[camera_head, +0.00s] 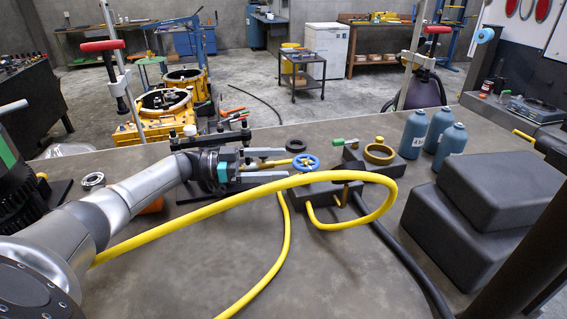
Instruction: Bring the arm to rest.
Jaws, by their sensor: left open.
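My left arm reaches in from the left over the grey workbench (210,262). A thick yellow hose (225,202) runs from beside the arm, passes in front of the gripper and loops down at the dark block (322,191). My right gripper is not in view.
A brass-coloured ring (380,152) sits on a grey block right of the handwheel. Blue bottles (442,122) and stacked dark boxes (468,238) stand at the right. A black hose (405,255) crosses the bench. The front middle is mostly clear. Yellow housings (165,112) stand beyond the bench.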

